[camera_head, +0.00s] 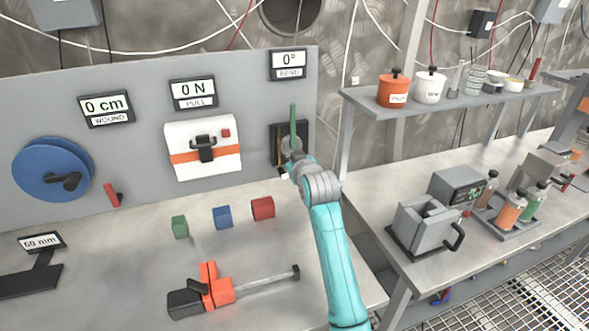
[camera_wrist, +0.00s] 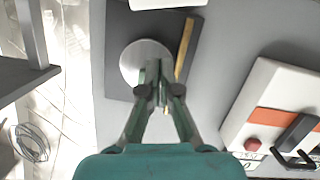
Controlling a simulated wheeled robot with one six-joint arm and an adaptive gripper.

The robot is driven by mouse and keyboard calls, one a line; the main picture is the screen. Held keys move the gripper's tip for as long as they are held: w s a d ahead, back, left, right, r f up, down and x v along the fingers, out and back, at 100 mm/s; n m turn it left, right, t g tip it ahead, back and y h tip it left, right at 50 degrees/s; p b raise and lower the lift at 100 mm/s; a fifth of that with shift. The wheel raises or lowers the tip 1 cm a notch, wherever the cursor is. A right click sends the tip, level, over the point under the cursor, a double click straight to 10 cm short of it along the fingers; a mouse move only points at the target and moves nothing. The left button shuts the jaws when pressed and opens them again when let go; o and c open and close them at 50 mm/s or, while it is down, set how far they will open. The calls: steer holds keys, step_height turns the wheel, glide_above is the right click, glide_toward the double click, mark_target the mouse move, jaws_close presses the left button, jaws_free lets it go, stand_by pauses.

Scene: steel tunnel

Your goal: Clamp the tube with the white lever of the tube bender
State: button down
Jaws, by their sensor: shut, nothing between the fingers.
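The tube bender's dark plate (camera_head: 274,130) is mounted on the grey panel, below a display reading 0° BEND. A green upright rod (camera_head: 293,120), seemingly the tube, stands in front of it. In the wrist view the plate (camera_wrist: 115,25) carries a pale round disc (camera_wrist: 134,60) and a brass-coloured bar (camera_wrist: 186,48). A white part, seemingly the white lever, shows at the top edge (camera_wrist: 165,3), and a small bit beside my wrist (camera_head: 284,177). My gripper (camera_wrist: 157,70) is shut and empty in front of the disc. My wrist partly hides the bender in the head view.
A white winch box (camera_head: 202,158) with an orange stripe is on the panel left of the bender. Small coloured blocks and an orange clamp (camera_head: 215,285) lie on the bench below. A side shelf (camera_head: 450,100) with pots is at the right.

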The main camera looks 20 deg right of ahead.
steer(key=v, duration=0.9)
steer(key=shift+s, duration=0.45)
steer(key=shift+f, duration=0.15)
